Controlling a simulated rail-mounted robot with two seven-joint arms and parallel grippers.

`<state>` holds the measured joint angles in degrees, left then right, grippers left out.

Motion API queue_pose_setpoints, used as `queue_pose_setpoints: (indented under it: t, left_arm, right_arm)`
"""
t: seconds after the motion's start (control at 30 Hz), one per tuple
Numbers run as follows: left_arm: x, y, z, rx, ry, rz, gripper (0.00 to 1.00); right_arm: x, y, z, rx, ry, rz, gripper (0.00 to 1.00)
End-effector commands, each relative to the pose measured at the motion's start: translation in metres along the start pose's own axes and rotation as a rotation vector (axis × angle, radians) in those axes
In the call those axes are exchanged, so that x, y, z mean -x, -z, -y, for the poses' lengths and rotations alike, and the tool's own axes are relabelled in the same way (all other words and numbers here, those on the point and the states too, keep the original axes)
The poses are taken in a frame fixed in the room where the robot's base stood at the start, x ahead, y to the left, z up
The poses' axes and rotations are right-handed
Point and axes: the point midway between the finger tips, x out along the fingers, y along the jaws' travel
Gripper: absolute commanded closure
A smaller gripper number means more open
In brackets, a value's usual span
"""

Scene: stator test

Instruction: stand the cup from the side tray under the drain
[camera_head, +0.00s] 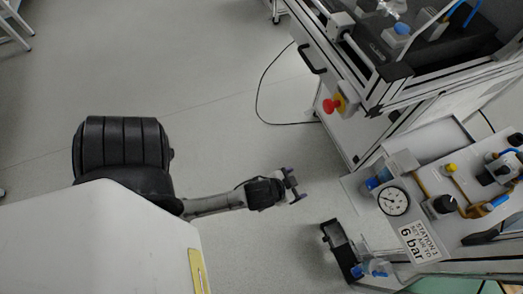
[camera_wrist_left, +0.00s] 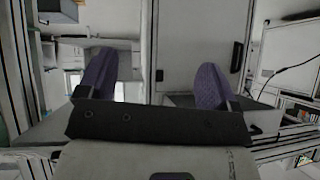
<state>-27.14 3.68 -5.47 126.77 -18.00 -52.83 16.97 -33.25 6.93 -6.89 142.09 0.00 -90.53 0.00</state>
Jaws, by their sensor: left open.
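My left gripper (camera_head: 293,186) reaches out over open floor, left of the pneumatic station. Its two purple fingers are apart with nothing between them; they also show in the left wrist view (camera_wrist_left: 155,82). A black open-topped tray (camera_head: 338,250) sits at the station's lower left, below and right of the gripper. A small clear-blue piece (camera_head: 374,268) lies at the tray's right side; I cannot tell whether it is the cup. A clear-blue bowl (camera_head: 379,178) shows beside the pressure gauge (camera_head: 393,201); the drain itself cannot be made out. My right gripper is out of view.
The station panel (camera_head: 450,225) carries a gauge, knobs and a "6 bar" label. A framed machine with a red stop button (camera_head: 329,106) stands at the upper right. A black cable (camera_head: 258,100) lies on the floor beside it. The floor around my left gripper is clear.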

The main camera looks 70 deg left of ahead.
Motion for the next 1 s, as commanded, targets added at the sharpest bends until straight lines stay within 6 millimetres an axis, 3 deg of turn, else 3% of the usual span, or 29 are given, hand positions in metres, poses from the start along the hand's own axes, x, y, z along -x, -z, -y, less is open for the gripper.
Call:
queue_pose_setpoints:
  t: [0.2, 0.4, 0.57, 1.0]
  left_arm:
    - [0.059, -0.039, -0.005, -0.112, -0.112, 0.330, 0.15]
    - [0.094, -0.058, -0.009, -0.197, -0.202, 0.489, 0.15]
    - [0.104, -0.062, -0.010, -0.221, -0.229, 0.529, 0.15]
    - [0.104, -0.062, -0.010, -0.221, -0.228, 0.530, 0.15]
  right_arm:
    - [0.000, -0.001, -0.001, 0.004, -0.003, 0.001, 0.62]
    - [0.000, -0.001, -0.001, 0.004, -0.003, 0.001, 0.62]
    - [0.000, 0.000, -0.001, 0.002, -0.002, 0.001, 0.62]
    - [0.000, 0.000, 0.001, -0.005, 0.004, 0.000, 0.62]
